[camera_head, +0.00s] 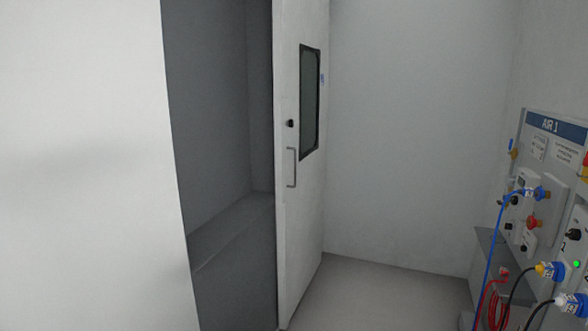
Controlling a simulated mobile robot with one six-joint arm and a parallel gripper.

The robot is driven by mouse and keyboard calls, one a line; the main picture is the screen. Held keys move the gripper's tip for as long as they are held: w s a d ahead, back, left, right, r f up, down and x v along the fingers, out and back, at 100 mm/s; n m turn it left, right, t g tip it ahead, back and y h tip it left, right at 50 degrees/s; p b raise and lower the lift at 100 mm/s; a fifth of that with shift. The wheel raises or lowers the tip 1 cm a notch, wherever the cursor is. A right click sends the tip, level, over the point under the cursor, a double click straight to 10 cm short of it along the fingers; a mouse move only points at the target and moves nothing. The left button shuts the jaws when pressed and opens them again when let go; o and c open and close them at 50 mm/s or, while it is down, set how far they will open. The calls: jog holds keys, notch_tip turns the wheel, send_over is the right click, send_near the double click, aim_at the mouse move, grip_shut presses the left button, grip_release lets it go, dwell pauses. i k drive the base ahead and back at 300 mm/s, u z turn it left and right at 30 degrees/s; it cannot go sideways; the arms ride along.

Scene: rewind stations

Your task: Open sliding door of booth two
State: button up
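A white door (303,222) stands in the middle of the head view. It has a dark-framed narrow window (310,102), a small black knob or lock (290,123) and a grey vertical bar handle (292,168). Left of the door is an opening into a dim grey booth interior (215,130), with a low ledge or bench (232,232) inside. A small blue mark beside the window is too small to read, so I cannot tell the booth's number. My gripper does not show in this view.
A white wall or panel (85,170) fills the left side, close by. At the right is a panel marked "AIR 1" (552,124) with connectors, a blue hose (492,250) and other cables hanging. Grey floor (385,290) between door and panel is clear.

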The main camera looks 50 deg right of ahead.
aim_at(300, 43)
jog(key=u, duration=0.25)
jog(key=k, duration=0.6)
jog(key=z, duration=1.85)
jog(key=i, duration=1.2)
jog(key=z, duration=0.05)
